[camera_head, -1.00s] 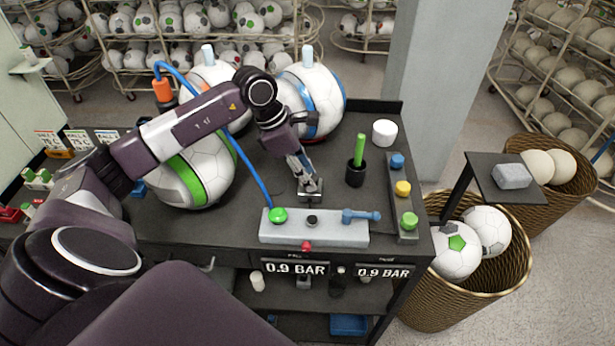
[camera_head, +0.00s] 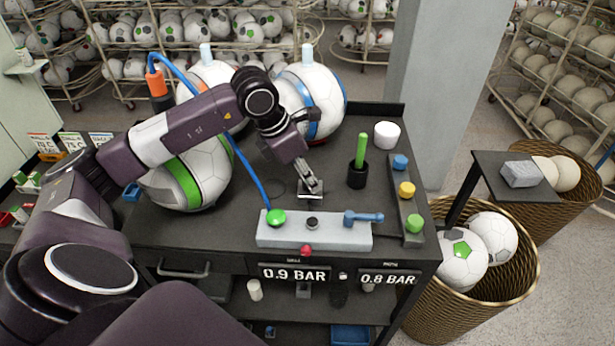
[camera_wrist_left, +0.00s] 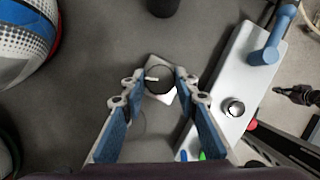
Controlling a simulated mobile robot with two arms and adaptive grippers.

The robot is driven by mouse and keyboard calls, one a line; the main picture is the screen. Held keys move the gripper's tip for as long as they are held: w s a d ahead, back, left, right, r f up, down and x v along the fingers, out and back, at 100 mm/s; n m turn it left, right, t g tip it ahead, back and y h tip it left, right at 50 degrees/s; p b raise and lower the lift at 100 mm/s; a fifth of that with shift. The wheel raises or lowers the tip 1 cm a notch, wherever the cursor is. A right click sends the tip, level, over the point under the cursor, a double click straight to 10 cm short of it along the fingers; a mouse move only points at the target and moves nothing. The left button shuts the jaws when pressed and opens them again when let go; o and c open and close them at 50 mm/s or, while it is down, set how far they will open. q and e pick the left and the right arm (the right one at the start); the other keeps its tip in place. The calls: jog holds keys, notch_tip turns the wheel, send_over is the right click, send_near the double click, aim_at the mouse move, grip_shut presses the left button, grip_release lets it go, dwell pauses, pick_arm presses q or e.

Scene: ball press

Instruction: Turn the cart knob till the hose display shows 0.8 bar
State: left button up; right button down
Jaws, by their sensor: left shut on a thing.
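The cart knob (camera_wrist_left: 160,80) is a dark round cap with a white pointer line on a pale square base. It stands on the dark cart top, behind the grey panel. My left gripper (camera_head: 310,187) is shut on it, with one fingertip on each side in the left wrist view. The cart front has two displays. The left display (camera_head: 294,274) reads 0.9 BAR and the right display (camera_head: 389,279) reads 0.8 BAR. The small labels above them are too small to read.
The grey panel (camera_head: 340,237) carries a green button (camera_head: 276,217), a dark button and a blue lever (camera_head: 363,218). A black cup (camera_head: 357,176) with a green stick stands to the right. Large balls sit behind and left. A blue hose (camera_head: 247,165) runs down to the panel.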

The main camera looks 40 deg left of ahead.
pick_arm(q)
jog(key=shift+r, duration=0.1)
jog(key=o, duration=1.1)
jog(key=shift+o, duration=0.2)
jog(key=v, duration=1.2)
pick_arm(e)
jog(key=shift+d, duration=0.1)
